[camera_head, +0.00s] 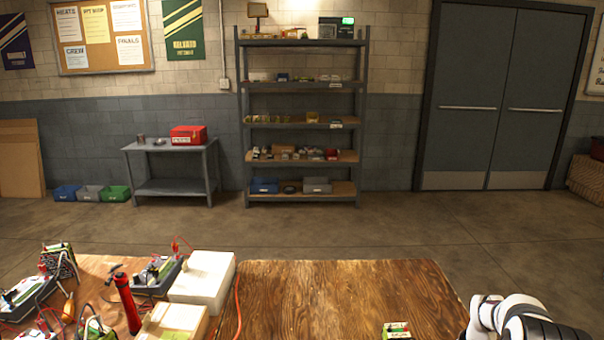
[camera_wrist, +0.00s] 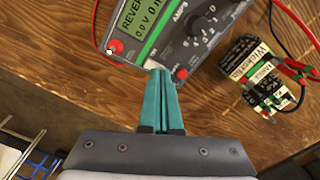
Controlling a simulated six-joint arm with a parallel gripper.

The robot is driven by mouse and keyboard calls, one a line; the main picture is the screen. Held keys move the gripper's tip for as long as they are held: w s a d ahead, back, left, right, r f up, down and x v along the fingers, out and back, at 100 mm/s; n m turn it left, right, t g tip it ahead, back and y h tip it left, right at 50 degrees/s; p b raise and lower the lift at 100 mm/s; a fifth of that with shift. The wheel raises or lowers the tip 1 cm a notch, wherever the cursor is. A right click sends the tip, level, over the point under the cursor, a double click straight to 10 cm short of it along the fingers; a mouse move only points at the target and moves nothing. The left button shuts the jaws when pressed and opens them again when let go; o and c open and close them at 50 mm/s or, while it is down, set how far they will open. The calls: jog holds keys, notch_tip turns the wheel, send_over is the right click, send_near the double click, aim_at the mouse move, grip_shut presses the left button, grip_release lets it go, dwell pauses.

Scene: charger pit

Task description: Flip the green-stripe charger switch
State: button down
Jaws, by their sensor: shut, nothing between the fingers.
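In the wrist view a grey charger (camera_wrist: 205,50) lies at the top, partly cut off by the frame. In the head view chargers stand at the left (camera_head: 22,298) and beside the white box (camera_head: 158,274); I cannot tell which has a green stripe.
A labelled battery block (camera_wrist: 262,82) with red and black leads sits right of the charger. In the head view a white box (camera_head: 203,278), a red cylindrical tool (camera_head: 127,303) and loose cables crowd the bench's left. The middle of the wooden bench (camera_head: 320,290) is clear.

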jog(key=shift+f, duration=0.3)
notch_tip(320, 180, up, 7)
jog(key=shift+f, duration=0.1)
dwell(0.6)
